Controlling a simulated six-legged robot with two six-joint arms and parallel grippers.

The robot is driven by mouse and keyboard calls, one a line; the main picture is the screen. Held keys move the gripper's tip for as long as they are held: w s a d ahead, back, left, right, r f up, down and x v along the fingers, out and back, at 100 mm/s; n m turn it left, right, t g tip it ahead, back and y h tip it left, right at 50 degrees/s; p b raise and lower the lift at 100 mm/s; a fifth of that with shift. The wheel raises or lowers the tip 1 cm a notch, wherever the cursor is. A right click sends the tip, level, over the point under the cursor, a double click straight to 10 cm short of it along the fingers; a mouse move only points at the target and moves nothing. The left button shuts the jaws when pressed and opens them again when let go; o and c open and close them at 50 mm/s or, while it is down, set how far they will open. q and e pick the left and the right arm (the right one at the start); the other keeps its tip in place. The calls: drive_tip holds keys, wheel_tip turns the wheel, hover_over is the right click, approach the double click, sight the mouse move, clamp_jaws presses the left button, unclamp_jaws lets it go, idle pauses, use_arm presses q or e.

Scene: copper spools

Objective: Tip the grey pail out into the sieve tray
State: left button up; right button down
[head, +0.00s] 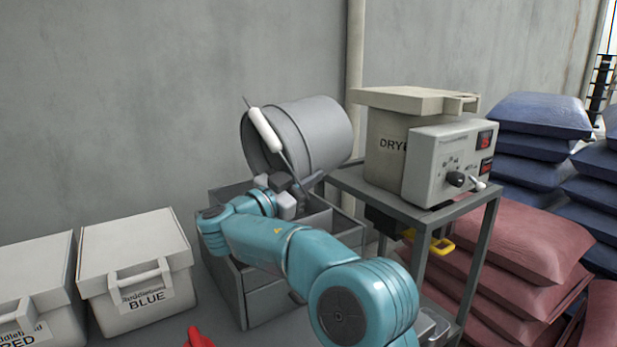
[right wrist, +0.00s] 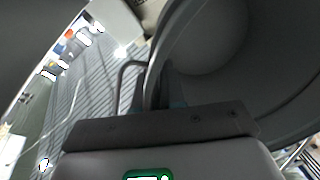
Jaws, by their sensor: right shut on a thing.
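The grey pail (head: 322,128) is tilted far over, nearly on its side, above a grey open box. Its white handle grip (head: 264,130) hangs on the mouth side, toward the left. My right gripper (head: 299,187) is shut on the pail near its lower edge. In the right wrist view the pail's curved inside (right wrist: 205,40) shows grey and smooth, with no contents visible in the part seen. The grey box (head: 270,303) below looks like the sieve tray's place, but its mesh and contents are hidden by my arm. My left gripper is not in view.
A dryer (head: 390,150) with a control box stands on a grey cart (head: 487,240) close right of the pail. White lidded bins, one marked BLUE (head: 137,260), stand at left. Pink sacks (head: 520,245) and blue sacks (head: 540,115) are stacked right. A concrete wall is behind.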

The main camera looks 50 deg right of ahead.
drive_tip(key=shift+s+a+r, duration=0.15)
drive_tip(key=shift+s+r, duration=0.2)
drive_tip(key=shift+r, duration=0.15)
drive_tip(key=s+r, duration=0.1)
drive_tip(key=r, duration=0.1)
drive_tip(key=s+a+r+b, duration=0.1)
drive_tip(key=s+r, duration=0.3)
drive_tip(key=r, duration=0.1)
drive_tip(key=shift+a, duration=0.3)
drive_tip(key=shift+r, duration=0.1)
drive_tip(key=t+y+p, duration=0.1)
drive_tip(key=y+p, duration=0.5)
drive_tip(key=p, duration=0.2)
drive_tip(key=r+t+y+p, duration=0.1)
drive_tip(key=y+p, duration=0.6)
drive_tip(key=p, duration=0.1)
drive_tip(key=m+t+y+p, duration=0.1)
drive_tip(key=y+p, duration=0.5)
drive_tip(key=p, duration=0.2)
drive_tip(key=shift+r+t+y, duration=0.3)
drive_tip(key=shift+r, duration=0.1)
